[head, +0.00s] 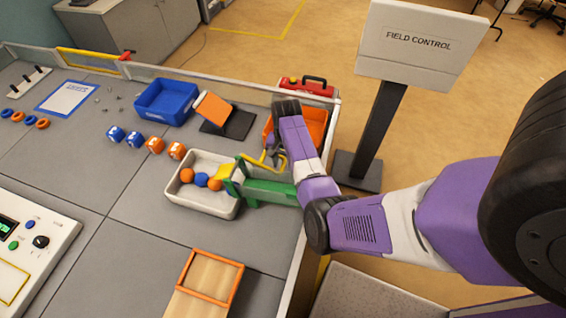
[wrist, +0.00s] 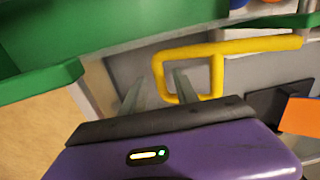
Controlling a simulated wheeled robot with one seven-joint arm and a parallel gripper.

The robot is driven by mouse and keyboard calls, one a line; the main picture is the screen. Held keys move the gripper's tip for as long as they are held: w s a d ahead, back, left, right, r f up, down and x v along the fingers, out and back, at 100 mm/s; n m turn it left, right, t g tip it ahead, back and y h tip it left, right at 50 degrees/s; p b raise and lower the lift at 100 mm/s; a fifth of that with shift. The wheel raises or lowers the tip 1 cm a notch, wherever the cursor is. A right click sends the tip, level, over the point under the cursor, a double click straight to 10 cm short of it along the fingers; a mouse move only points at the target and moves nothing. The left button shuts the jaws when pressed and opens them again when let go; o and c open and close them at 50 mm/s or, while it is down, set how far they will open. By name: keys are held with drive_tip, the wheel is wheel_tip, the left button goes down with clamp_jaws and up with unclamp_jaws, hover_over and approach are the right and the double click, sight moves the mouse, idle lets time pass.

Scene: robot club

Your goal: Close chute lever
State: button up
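The yellow chute lever (wrist: 235,48) ends in a squared loop handle in the wrist view. In the head view the lever (head: 254,162) is partly hidden by my arm, beside the green chute (head: 265,189). My gripper (wrist: 157,82) is open at the loop. Its right finger shows within the loop's opening and its left finger is outside, with the loop's left bar between them in the picture. I cannot tell whether they touch. In the head view my gripper (head: 277,158) is over the lever's right end, mostly hidden.
An orange bin (head: 315,123) and a tilted orange panel (head: 213,107) are behind. The table's raised edge (head: 293,262) runs under my arm.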

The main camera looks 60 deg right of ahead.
clamp_jaws()
idle(1.4)
